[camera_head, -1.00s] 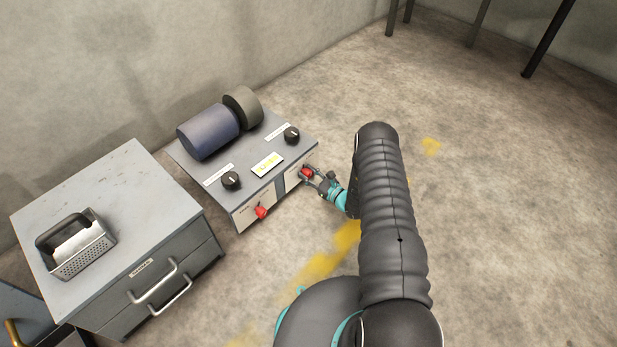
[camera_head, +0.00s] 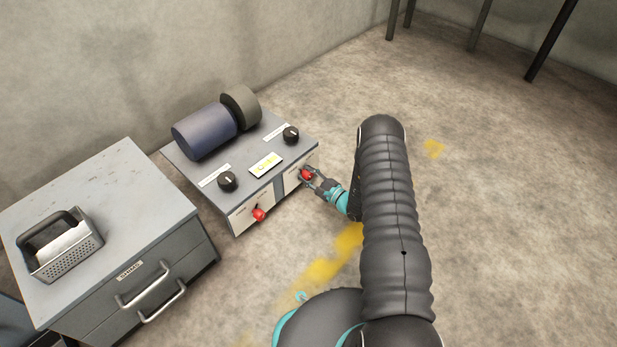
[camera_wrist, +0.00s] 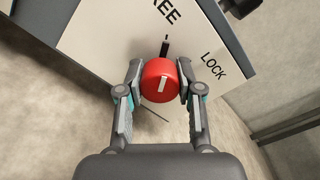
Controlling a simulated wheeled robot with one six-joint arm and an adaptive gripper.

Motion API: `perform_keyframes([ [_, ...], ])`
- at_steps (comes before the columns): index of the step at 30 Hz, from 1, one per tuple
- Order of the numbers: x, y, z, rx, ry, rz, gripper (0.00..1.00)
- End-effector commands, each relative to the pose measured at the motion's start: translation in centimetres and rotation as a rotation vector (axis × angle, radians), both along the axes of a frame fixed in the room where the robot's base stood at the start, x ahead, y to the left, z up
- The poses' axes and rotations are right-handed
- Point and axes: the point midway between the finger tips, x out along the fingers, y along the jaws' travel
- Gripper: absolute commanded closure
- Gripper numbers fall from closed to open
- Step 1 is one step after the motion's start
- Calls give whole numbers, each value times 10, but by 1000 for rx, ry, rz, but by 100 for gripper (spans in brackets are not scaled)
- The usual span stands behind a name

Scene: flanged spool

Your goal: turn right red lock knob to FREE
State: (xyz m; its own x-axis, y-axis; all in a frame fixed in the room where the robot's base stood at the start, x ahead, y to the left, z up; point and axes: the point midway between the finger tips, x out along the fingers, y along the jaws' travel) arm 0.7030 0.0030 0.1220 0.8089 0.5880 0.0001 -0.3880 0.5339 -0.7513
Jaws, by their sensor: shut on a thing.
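The right red lock knob (camera_wrist: 159,81) sits on a pale front plate (camera_wrist: 120,45) of the grey machine. In the wrist view, the plate carries the words "LOCK" and, partly cut off at the top, "FREE". My gripper (camera_wrist: 158,90) has one finger on each side of the knob and is shut on it. The white mark on the knob is tilted a little right of upright in the picture, and a short black mark shows just above the knob. In the head view, the right knob (camera_head: 306,174) is partly covered by my gripper (camera_head: 311,179).
The machine (camera_head: 240,190) also has a left red knob (camera_head: 258,214), two black dials (camera_head: 228,181) and a blue roller (camera_head: 204,131) on top. A grey cabinet (camera_head: 105,200) with a perforated metal basket (camera_head: 62,250) stands left. The floor at right is open.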

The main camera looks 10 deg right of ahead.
Motion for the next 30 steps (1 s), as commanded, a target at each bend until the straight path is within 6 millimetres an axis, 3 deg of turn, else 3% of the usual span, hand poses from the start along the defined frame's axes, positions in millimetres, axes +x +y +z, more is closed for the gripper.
perform_keyframes([
  [18, 2, -1, 1, -32, -25, -4, 99],
  [19, 2, -1, 1, -32, -25, -4, 57],
  [21, 2, -1, 1, -33, -25, -3, 40],
  [30, 0, 0, 0, -31, -22, 0, 39],
])
